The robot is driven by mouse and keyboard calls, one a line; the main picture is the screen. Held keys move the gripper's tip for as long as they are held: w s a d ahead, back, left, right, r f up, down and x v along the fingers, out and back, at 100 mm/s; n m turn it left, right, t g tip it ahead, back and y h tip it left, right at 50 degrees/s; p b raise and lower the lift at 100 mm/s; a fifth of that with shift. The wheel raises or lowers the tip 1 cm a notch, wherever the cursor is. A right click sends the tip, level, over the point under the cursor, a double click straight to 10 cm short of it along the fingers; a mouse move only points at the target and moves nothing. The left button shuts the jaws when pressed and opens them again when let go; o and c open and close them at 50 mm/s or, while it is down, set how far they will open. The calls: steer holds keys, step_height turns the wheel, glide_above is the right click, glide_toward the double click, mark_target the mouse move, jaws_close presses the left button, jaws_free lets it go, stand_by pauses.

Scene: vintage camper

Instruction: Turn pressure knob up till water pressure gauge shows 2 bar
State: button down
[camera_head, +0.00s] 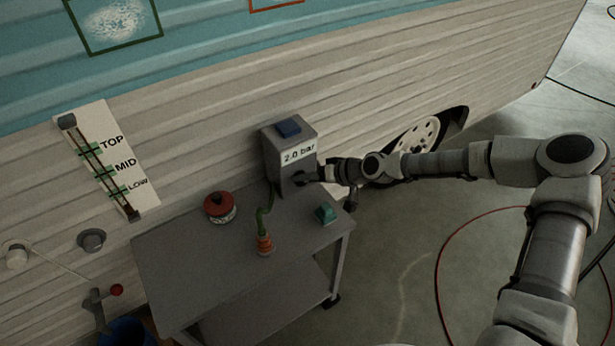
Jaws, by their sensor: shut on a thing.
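A grey metal box (271,154) with a blue block on top stands at the far right part of the cart, against the camper wall. The display (299,153) on its front reads "2.0 bar". My gripper (312,177) reaches in from the right and is shut at the lower front of the box, just below the display. The pressure knob itself is small and mostly hidden by the fingers, which close on it there.
The grey cart top (185,265) carries a red-lidded round container (219,207), an orange fitting with a green hose (264,243) and a green block (325,213). A LOW/MID/TOP level panel (108,158) is on the wall at left. A red hose (440,262) lies on the floor.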

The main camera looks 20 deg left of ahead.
steer(key=shift+f, duration=0.1)
stand_by(0.5)
steer(key=shift+c, duration=1.6)
jaws_free()
steer(key=p+v, duration=0.2)
steer(key=v, duration=1.5)
steer(key=shift+d, duration=0.35)
steer(key=shift+w, duration=0.2)
